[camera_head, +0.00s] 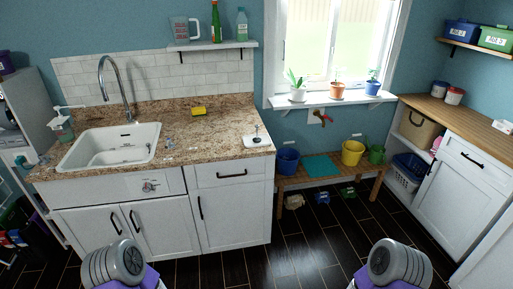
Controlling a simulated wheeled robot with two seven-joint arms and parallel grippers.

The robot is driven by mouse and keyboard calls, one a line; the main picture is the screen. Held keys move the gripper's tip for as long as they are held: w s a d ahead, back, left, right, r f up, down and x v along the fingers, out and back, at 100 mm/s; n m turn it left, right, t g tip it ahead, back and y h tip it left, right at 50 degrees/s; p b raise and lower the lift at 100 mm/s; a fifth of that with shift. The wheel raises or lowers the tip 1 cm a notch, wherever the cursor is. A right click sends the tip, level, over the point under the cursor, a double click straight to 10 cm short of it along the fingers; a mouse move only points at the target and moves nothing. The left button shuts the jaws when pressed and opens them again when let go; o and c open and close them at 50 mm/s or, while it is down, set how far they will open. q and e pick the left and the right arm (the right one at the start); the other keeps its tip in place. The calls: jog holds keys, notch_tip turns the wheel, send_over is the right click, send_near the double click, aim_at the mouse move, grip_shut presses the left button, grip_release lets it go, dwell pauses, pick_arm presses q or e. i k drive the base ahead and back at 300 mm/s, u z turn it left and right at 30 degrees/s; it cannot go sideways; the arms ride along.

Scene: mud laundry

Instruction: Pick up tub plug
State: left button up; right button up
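A small dark, upright object on a white square dish (247,143) stands at the right end of the granite counter (205,150). It may be the tub plug (256,138), but it is too small to be sure. Small greyish pieces (169,142) lie on the counter just right of the white sink (87,155); I cannot tell what they are. My two arms show only as grey rounded links at the bottom edge. Neither gripper is in view, and nothing shows of what they hold.
A yellow sponge (199,111) lies at the back of the counter, and a tall faucet (115,80) rises behind the sink. A low wooden bench (322,181) with buckets stands right of the cabinet (232,215). The dark floor (310,245) ahead is mostly clear.

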aim_at(258, 139)
jog(key=u, duration=0.65)
jog(key=i, duration=0.5)
jog(key=u, duration=0.8)
jog(key=i, duration=0.7)
jog(key=z, duration=0.25)
